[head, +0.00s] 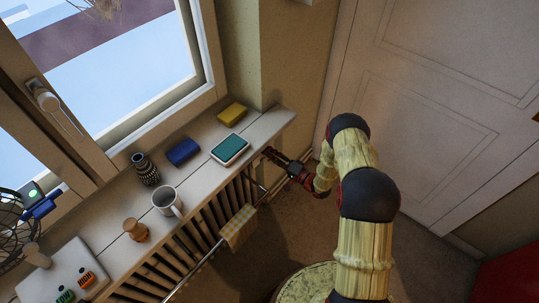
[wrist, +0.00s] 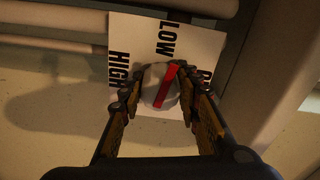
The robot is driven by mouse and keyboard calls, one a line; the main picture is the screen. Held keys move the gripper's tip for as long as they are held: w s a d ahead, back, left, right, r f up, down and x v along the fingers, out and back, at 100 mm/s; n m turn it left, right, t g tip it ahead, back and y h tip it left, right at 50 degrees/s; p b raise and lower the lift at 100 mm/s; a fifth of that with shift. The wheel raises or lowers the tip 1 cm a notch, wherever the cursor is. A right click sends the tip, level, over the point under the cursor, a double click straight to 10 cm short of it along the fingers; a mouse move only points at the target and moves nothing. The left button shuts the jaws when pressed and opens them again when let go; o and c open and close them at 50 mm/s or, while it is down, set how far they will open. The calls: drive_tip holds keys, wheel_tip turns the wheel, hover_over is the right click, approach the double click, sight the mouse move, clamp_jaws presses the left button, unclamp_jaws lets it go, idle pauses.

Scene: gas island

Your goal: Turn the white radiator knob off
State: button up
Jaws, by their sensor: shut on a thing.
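The white radiator knob (wrist: 153,80) shows in the wrist view with a red stripe (wrist: 166,86) across its face. The stripe is tilted, its upper end pointing between LOW and a partly hidden word at the right. A white label plate (wrist: 138,30) behind the knob reads HIGH at left and LOW at top. My gripper (wrist: 160,90) is shut on the knob, one finger on each side. In the head view my gripper (head: 270,154) reaches the right end of the radiator (head: 193,233), under the shelf; the knob cannot be made out there.
The shelf (head: 283,119) above the radiator holds a teal-topped box (head: 230,149), a yellow sponge (head: 232,113), a blue item (head: 183,151), a vase (head: 145,168) and a mug (head: 166,200). A checked cloth (head: 239,226) hangs in front. A door (head: 425,90) stands at right.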

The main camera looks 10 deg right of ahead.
drive_tip(key=m, duration=0.4)
drive_tip(key=shift+r+m, duration=0.1)
drive_tip(key=shift+m, duration=0.2)
drive_tip(key=m, duration=0.3)
drive_tip(key=shift+d+m+p, duration=0.1)
drive_tip(key=shift+m+p, duration=0.3)
drive_tip(key=m, duration=0.3)
drive_tip(key=shift+w+r+m, duration=0.1)
drive_tip(key=shift+m, duration=0.2)
drive_tip(key=shift+m+p, duration=0.3)
drive_tip(key=shift+m, duration=1.6)
drive_tip(key=o, duration=1.2)
drive_tip(key=shift+c, duration=0.2)
drive_tip(key=shift+d, duration=0.1)
